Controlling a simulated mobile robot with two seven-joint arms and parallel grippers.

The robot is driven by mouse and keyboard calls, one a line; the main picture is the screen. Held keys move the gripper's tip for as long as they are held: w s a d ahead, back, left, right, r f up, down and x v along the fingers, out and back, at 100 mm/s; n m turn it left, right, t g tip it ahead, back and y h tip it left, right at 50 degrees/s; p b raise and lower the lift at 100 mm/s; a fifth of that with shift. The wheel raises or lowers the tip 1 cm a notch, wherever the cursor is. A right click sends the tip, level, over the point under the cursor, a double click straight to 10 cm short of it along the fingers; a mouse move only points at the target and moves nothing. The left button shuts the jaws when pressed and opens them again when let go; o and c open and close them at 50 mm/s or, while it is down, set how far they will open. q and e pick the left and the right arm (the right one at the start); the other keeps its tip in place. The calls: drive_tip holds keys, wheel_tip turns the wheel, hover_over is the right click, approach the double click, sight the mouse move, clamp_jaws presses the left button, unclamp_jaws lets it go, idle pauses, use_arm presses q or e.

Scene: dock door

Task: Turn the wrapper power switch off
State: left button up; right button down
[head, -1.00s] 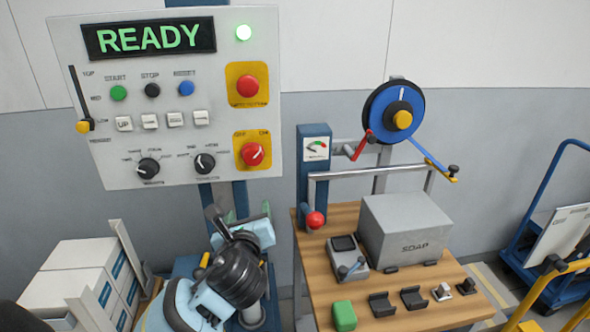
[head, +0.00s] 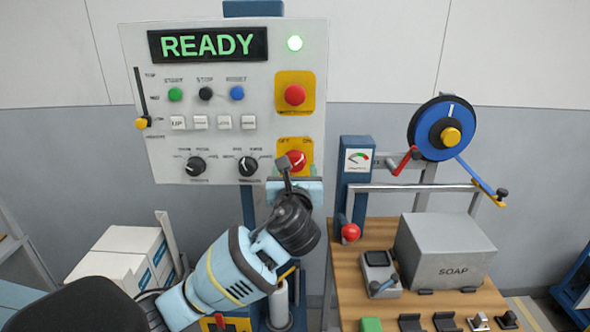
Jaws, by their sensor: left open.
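The wrapper control panel (head: 225,85) fills the upper left of the head view, with a lit READY display and a green lamp. The red power switch (head: 297,160) sits on a yellow plate at the panel's lower right, marked OFF on the left and ON on the right. Its pointer leans toward ON. My left gripper (head: 284,165) is raised in front of the switch, its fingers overlapping the knob's lower left in the picture. It is open, and I cannot tell whether it touches the knob. My right gripper is not in view.
A red emergency button (head: 295,95) sits just above the switch, and black selector knobs (head: 248,166) lie to its left. A wooden table (head: 350,285) at right bears a grey SOAP box (head: 447,255). White boxes (head: 125,258) stand lower left.

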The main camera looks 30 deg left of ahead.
use_arm(q)
drive_tip(key=shift+x, duration=0.8)
drive_tip(key=shift+d, duration=0.1)
drive_tip(key=shift+c, duration=0.3)
drive_tip(key=c, duration=0.9)
